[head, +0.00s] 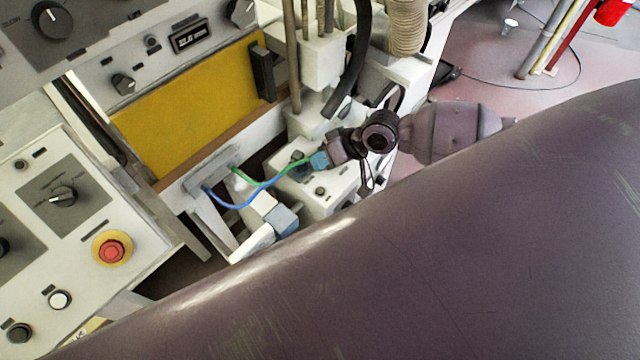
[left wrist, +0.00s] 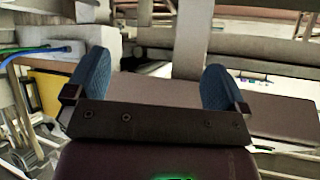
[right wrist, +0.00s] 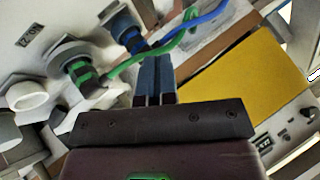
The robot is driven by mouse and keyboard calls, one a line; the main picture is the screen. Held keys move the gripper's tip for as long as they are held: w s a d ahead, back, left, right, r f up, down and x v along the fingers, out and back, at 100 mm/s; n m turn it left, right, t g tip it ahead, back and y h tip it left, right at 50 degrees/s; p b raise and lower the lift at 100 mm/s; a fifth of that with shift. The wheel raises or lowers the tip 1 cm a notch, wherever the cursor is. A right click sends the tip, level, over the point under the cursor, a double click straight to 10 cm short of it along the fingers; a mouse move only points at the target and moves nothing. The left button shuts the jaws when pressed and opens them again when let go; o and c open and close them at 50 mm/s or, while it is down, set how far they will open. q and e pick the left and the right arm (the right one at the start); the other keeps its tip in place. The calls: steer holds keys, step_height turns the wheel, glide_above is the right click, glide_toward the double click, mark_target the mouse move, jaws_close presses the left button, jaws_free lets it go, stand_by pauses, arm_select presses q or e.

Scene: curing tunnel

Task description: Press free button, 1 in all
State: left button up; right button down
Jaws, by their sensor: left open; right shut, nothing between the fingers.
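My right gripper (head: 320,160) has blue fingertips pressed together, with nothing between them. It is over a white control box (head: 335,188) with small dark buttons (head: 320,191). In the right wrist view my right gripper (right wrist: 155,85) points at a panel with a green-banded plug (right wrist: 82,70), a blue plug (right wrist: 122,28) and a round white button (right wrist: 28,97) at the left. I cannot tell whether the fingertips touch anything, or which button is the free one. My left gripper (left wrist: 150,85) is open and empty in the left wrist view; I cannot make it out in the head view.
A green cable (head: 262,183) and a blue cable (head: 235,206) run close to my right gripper. A yellow panel (head: 195,105) stands behind. A left console carries a red emergency stop (head: 111,250), a white button (head: 60,299) and a knob (head: 62,196). A ribbed hose (head: 405,28) hangs above.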

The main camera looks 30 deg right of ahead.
steer(key=b, duration=0.3)
glide_above(321, 189)
step_height(321, 189, down, 6)
steer(key=shift+f, duration=0.1)
steer(key=shift+f+b, duration=0.3)
steer(key=shift+b, duration=0.15)
steer(key=shift+f+b, duration=0.4)
steer(key=shift+f, duration=0.2)
arm_select(q)
steer(key=f, duration=0.1)
steer(key=w+f, duration=0.1)
steer(key=shift+w+f, duration=0.25)
steer(key=shift+f, duration=0.1)
steer(key=shift+r, duration=0.1)
steer(key=shift+f, duration=0.2)
arm_select(e)
steer(key=shift+f, duration=0.2)
arm_select(q)
steer(key=shift+f+b, duration=0.2)
steer(key=shift+b, duration=0.1)
arm_select(e)
steer(key=shift+f, duration=0.3)
